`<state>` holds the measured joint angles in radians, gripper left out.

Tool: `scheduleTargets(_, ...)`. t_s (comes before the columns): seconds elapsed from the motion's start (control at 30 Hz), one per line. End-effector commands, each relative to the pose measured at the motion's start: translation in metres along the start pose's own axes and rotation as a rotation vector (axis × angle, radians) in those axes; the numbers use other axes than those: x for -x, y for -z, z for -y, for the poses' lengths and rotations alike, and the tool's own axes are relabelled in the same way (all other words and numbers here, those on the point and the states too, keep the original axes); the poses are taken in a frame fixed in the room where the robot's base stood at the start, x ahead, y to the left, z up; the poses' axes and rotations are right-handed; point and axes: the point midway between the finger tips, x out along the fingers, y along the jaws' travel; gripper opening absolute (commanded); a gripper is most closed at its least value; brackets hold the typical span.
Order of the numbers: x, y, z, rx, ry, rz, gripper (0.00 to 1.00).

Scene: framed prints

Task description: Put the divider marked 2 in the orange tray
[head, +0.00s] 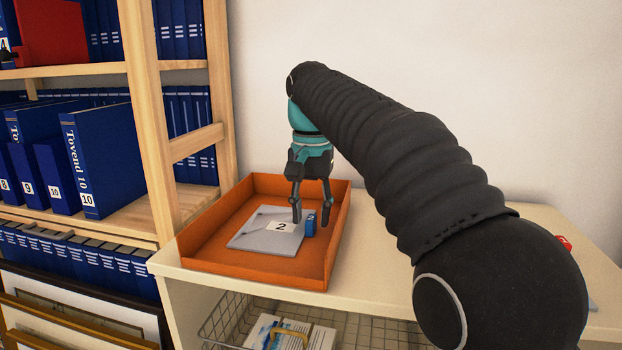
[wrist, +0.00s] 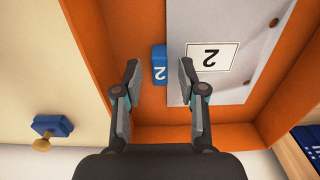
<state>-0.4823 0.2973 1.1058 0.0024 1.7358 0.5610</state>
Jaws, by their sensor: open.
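A small blue block marked 2 (head: 310,224) is in the orange tray (head: 197,232), at the right edge of a flat grey plate (head: 260,241). The plate lies in the tray and carries a white label with a 2. In the wrist view the blue block (wrist: 159,66) sits between my two fingertips, with the plate (wrist: 215,22) beside it. My gripper (head: 312,213) is open and points down into the tray. The fingers stand apart around the block with visible gaps. I cannot tell which piece is the divider.
A wooden shelf of blue binders (head: 102,160) stands left of the tray. A blue object with a brass knob (wrist: 52,127) is on the tabletop outside the tray. A wire basket (head: 345,328) hangs below the tabletop. A small red item (head: 565,242) shows behind my arm.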

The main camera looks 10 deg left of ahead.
Motion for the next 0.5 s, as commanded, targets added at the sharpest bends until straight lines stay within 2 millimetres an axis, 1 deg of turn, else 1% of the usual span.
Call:
scheduleTargets(0.03,0.012,0.001,0.0,0.0,0.001,-0.002,0.41)
scheduleTargets(0.4,0.09,0.001,0.001,0.0,0.001,-0.002,0.41)
scheduleTargets(0.5,0.094,0.002,0.001,0.0,0.001,-0.001,0.41)
